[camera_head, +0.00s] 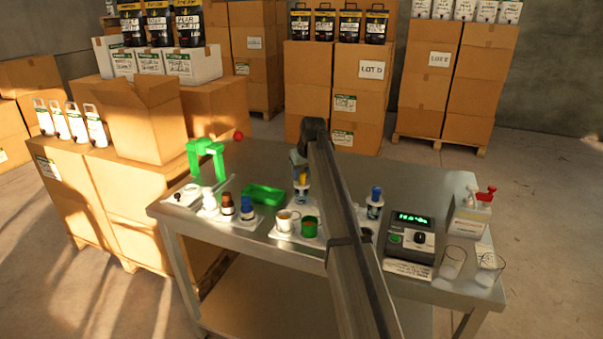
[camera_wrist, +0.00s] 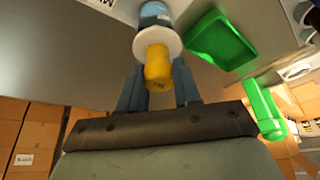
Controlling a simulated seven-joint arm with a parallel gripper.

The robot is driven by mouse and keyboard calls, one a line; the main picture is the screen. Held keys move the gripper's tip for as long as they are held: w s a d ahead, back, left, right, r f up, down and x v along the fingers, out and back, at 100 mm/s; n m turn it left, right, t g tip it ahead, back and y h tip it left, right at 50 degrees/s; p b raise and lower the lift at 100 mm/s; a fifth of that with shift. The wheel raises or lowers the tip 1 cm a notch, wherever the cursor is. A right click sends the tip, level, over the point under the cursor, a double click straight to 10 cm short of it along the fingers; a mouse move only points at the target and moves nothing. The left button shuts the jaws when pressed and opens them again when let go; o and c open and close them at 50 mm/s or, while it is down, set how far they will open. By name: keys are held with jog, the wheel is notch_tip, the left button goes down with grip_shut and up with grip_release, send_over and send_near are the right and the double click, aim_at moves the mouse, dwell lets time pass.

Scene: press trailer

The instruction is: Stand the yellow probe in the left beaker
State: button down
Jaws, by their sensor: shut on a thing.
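The yellow probe (camera_head: 301,181) is near the back middle of the table, under the end of my arm. In the wrist view, the yellow probe (camera_wrist: 157,66) is between the two fingers of my gripper (camera_wrist: 157,80), which is shut on it. A white disc and a blue cylinder (camera_wrist: 154,14) show just beyond the yellow end; whether these are parts of the probe or a stand under it I cannot tell. In the head view my gripper (camera_head: 300,167) is small and partly hidden. The left beaker (camera_head: 453,263) is clear glass and stands at the table's front right, beside the right beaker (camera_head: 489,269).
A meter with a green display (camera_head: 410,237) stands left of the beakers. A blue-capped item (camera_head: 375,202) stands right of my arm. A green tray (camera_head: 264,195), cups and small bottles are left. My arm hides part of the table.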

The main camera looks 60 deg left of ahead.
jog(key=shift+f, duration=0.45)
jog(key=c, duration=1.1)
grip_release()
jog(key=shift+v, duration=5.55)
jog(key=shift+r, duration=4.45)
